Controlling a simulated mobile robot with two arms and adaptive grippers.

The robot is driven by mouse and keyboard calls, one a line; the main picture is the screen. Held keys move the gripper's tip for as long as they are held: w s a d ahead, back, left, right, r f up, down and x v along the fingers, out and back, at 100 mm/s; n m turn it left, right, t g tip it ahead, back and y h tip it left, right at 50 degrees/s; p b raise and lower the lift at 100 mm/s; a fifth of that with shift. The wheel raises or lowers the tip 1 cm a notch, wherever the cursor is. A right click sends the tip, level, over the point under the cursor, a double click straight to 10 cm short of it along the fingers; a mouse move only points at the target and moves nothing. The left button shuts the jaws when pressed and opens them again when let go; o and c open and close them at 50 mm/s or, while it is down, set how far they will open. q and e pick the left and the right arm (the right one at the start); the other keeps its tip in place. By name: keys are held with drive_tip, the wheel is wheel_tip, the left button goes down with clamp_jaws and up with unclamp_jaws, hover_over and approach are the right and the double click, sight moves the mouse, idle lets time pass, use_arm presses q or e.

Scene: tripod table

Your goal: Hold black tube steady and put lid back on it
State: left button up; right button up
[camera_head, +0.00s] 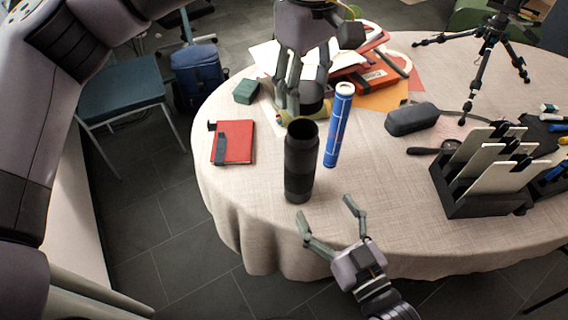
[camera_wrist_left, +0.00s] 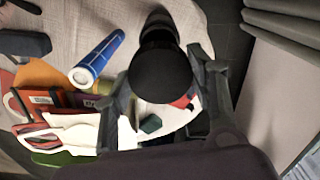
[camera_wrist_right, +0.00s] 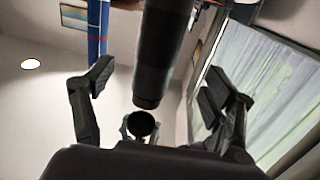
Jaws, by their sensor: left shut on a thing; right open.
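The black tube (camera_head: 301,165) stands upright near the table's front edge, its dark open mouth facing up. It shows behind the lid in the left wrist view (camera_wrist_left: 160,22) and at the top middle of the right wrist view (camera_wrist_right: 164,45). My left gripper (camera_head: 304,95) is shut on the round black lid (camera_wrist_left: 160,76), behind the tube and apart from it. The lid also shows small in the right wrist view (camera_wrist_right: 142,124). My right gripper (camera_head: 328,226) is open and empty, in front of the tube and right of its base, not touching it.
A blue tube (camera_head: 338,125) stands close right of the black tube. A red notebook (camera_head: 234,142) lies left. A black case (camera_head: 411,118), a magnifying glass (camera_head: 446,147) and a black rack (camera_head: 470,200) are right. The tablecloth (camera_head: 380,220) is clear beside my right gripper.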

sight(306, 178)
use_arm(q)
drive_tip(key=shift+s+d, duration=0.1)
drive_tip(key=shift+d, duration=0.05)
use_arm(e)
drive_tip(key=shift+d, duration=0.1)
drive_tip(key=x, duration=1.2)
drive_tip(key=shift+s, duration=0.1)
drive_tip(key=shift+c, duration=0.2)
drive_tip(key=c, duration=1.7)
use_arm(q)
drive_tip(key=shift+f, duration=2.5)
use_arm(e)
drive_tip(key=shift+c, duration=0.3)
